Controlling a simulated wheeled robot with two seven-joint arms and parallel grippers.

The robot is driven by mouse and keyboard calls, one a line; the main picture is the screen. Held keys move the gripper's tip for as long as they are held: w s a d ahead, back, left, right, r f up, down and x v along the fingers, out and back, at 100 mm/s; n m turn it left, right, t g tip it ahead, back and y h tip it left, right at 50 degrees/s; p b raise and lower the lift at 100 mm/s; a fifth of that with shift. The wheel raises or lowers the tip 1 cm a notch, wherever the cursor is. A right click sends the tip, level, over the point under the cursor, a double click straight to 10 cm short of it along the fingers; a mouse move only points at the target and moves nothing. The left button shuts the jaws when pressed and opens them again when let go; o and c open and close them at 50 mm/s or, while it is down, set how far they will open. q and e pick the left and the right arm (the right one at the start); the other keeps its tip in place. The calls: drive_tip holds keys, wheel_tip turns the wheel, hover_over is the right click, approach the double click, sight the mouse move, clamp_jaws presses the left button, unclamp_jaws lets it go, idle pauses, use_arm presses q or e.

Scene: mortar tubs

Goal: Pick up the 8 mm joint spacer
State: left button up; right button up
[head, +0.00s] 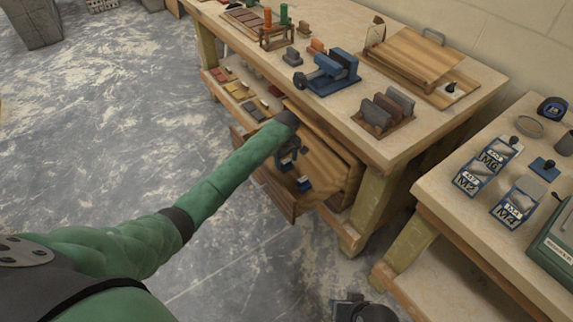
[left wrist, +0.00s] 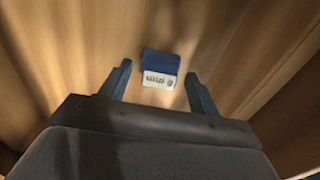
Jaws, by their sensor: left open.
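A blue block with a white label (left wrist: 160,68) lies on the wooden drawer floor in the left wrist view. Its label is upside down and ends in "mm"; the digit looks like an 8 but is blurred. My left gripper (left wrist: 158,86) is open, with a finger on either side of the block's near end and nothing held. In the head view my left gripper (head: 292,158) reaches down into the open drawer (head: 330,170). A blue piece (head: 304,185) shows there near the drawer front. Part of my right gripper (head: 348,308) seems to show at the bottom edge.
The workbench (head: 345,110) overhangs the drawer and carries a blue vise (head: 330,72), a wooden board (head: 410,58) and a block rack (head: 385,112). A shelf with coloured pieces (head: 240,92) is left of the drawer. A second table (head: 450,200) holds labelled containers at right.

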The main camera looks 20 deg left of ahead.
use_arm(q)
drive_tip(key=shift+f, duration=0.2)
drive_tip(key=c, duration=1.1)
drive_tip(key=shift+o, duration=0.2)
drive_tip(key=shift+r, duration=0.1)
